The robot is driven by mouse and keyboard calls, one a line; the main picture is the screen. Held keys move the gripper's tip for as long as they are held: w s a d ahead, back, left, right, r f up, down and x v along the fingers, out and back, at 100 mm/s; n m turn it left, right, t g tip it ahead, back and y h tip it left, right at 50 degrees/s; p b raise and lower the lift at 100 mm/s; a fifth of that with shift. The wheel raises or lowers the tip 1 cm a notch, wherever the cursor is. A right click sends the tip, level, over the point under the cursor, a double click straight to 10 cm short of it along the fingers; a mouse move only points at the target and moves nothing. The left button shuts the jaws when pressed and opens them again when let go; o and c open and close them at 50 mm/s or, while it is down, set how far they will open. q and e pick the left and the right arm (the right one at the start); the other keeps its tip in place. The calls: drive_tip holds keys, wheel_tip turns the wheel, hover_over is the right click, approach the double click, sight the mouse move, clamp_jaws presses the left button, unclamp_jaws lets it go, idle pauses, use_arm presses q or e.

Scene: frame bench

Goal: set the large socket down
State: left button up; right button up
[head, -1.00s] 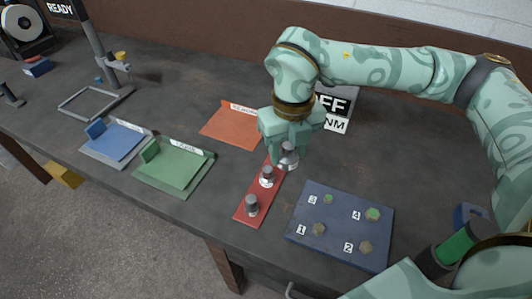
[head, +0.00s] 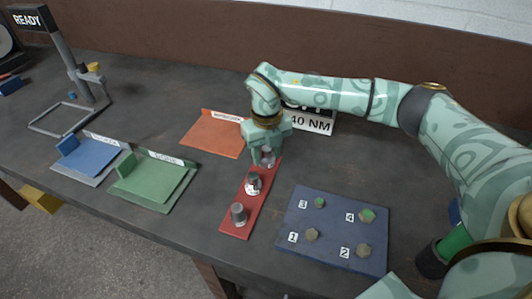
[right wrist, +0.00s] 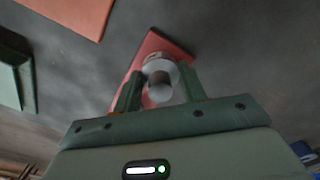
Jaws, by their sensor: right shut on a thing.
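My right gripper (head: 266,161) is shut on the large socket (head: 268,156), a silver-grey cylinder, at the far end of the red socket rail (head: 242,210). In the right wrist view the large socket (right wrist: 160,87) is between the two fingers, with the red rail (right wrist: 151,46) behind it. It appears upright; I cannot tell whether its base touches the rail. Two other sockets stand on the rail, a middle one (head: 253,184) and a near one (head: 239,214). My left gripper is not in view.
A blue plate (head: 335,225) with numbered bolts lies right of the rail. An orange tray (head: 213,134), a green tray (head: 150,184) and a blue tray (head: 88,158) lie to the left. A torque sign (head: 312,122) stands behind the gripper.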

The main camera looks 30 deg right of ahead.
sight(267, 149)
drive_tip(key=o, duration=1)
wheel_tip(267, 149, up, 12)
drive_tip(key=p, duration=0.3)
drive_tip(key=shift+r, duration=0.1)
